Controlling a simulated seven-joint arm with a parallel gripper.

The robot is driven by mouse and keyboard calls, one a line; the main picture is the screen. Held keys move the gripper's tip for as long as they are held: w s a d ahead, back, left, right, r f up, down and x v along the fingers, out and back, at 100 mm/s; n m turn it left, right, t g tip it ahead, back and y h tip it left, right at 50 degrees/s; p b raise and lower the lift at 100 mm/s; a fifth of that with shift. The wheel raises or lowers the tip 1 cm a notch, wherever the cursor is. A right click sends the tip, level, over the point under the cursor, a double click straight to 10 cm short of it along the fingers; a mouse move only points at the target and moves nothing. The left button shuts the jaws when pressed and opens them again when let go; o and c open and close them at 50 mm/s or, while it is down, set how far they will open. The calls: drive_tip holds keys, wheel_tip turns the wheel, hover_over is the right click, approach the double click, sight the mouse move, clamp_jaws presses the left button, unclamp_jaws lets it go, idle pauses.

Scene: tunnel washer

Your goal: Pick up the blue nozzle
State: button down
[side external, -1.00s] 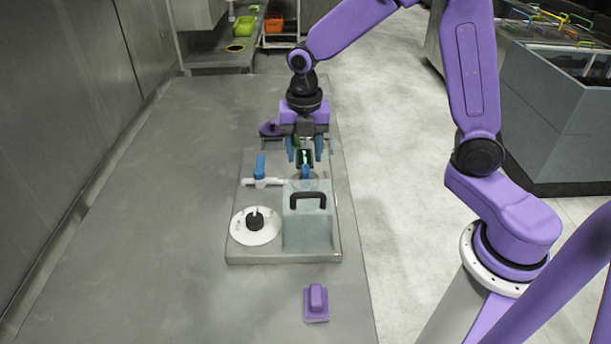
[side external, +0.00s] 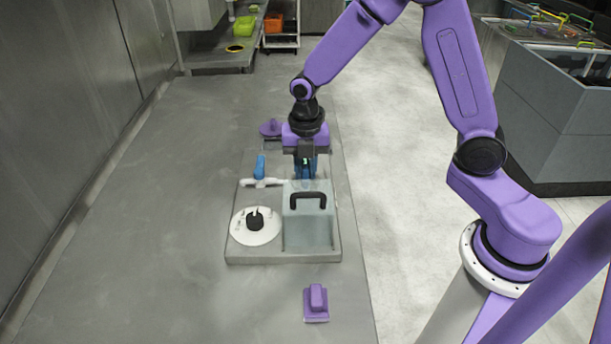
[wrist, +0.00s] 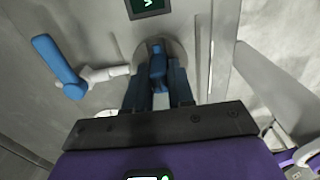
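The blue nozzle (wrist: 157,66) stands between the two dark blue fingers of my gripper (wrist: 158,88) in the wrist view. The fingers press in from both sides and look shut on it. In the side view my gripper (side external: 305,170) points down at the back of the grey tray, just behind the clear box. The fingers hide most of the nozzle there. I cannot tell whether its base is clear of the round seat (wrist: 181,55) around it.
The grey tray (side external: 285,257) also holds a white pipe with a blue lever (side external: 260,167), a clear box with a black handle (side external: 307,196), and a white disc with a black knob (side external: 255,228). The counter to the left is clear.

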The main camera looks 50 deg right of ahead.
sight(305, 166)
drive_tip(key=shift+r, duration=0.1)
drive_tip(key=shift+r, duration=0.5)
wheel_tip(305, 166, up, 2)
drive_tip(key=shift+r, duration=0.15)
drive_tip(key=s+d+r, duration=0.2)
drive_tip(key=s+r, duration=0.7)
drive_tip(key=s, duration=0.4)
drive_tip(key=shift+s+d+r, duration=0.15)
drive_tip(key=shift+s+r, duration=0.1)
drive_tip(key=shift+s, duration=0.15)
